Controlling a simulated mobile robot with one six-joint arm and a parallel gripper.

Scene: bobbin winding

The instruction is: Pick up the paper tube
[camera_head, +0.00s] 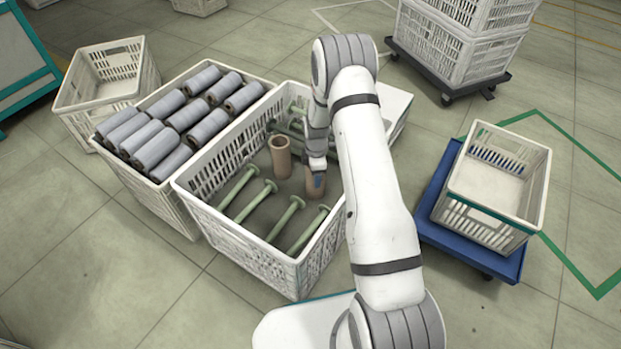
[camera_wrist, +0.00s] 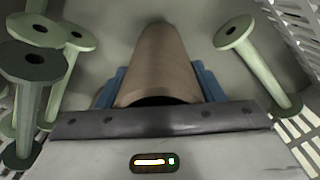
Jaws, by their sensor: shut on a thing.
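A brown paper tube (camera_wrist: 160,65) fills the middle of the wrist view, between the blue fingers of my gripper (camera_wrist: 160,88). My gripper (camera_head: 318,181) is shut on this tube, which also shows in the head view (camera_head: 313,188) inside a white crate (camera_head: 235,248). I cannot tell whether its base touches the crate floor. A second paper tube (camera_head: 280,157) stands upright to the left in the same crate. My arm hides part of the crate's right side.
Several green bobbins (camera_head: 285,219) lie in the crate around the tubes. A crate of grey wound bobbins (camera_head: 165,135) stands to the left. An empty white crate (camera_head: 493,185) sits on a blue dolly (camera_head: 430,225) at the right. Stacked crates (camera_head: 460,45) stand behind.

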